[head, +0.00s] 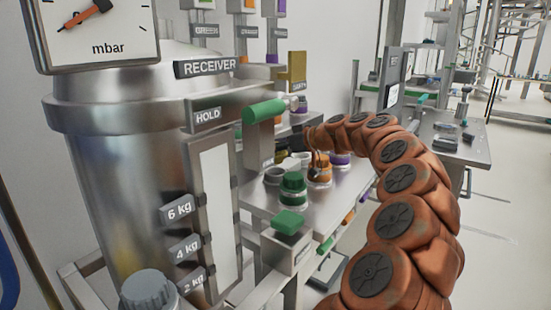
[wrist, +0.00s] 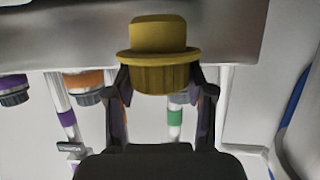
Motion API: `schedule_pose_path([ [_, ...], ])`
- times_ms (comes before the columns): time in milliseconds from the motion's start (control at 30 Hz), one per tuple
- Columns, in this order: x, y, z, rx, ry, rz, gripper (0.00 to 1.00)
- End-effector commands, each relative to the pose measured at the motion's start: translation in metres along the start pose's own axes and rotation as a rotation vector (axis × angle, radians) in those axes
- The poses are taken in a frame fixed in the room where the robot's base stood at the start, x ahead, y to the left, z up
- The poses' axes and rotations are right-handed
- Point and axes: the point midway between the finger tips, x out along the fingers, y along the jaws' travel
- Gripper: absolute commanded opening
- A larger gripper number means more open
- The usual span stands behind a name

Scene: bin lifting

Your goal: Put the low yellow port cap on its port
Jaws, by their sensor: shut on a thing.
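The yellow cap (wrist: 158,38) is in the wrist view, with a round top, a wide brim and a ribbed lower part. My gripper (wrist: 160,80) is shut on it, one dark finger on each side of the ribbed part. In the head view the end of my arm reaches over the steel bench beside the receiver; the gripper and cap cannot be made out there. I cannot identify the yellow port in either view.
A steel receiver (head: 120,165) stands left of my arm. The bench (head: 340,190) carries a green-capped port (head: 293,183) and an orange one (head: 319,168). A green-handled bar (head: 264,111) projects nearby. In the wrist view, colour-banded pipes (wrist: 174,125) lie beyond the gripper.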

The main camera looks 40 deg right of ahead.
Motion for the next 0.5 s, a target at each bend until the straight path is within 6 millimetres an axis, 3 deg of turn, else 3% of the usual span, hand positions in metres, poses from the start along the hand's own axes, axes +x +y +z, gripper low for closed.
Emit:
schedule_pose_path([
  [200, -0.011, 0.001, -0.031, -0.003, 0.0, 0.001, 0.06],
  [500, -0.018, -0.001, -0.05, 0.001, -0.002, -0.004, 0.06],
])
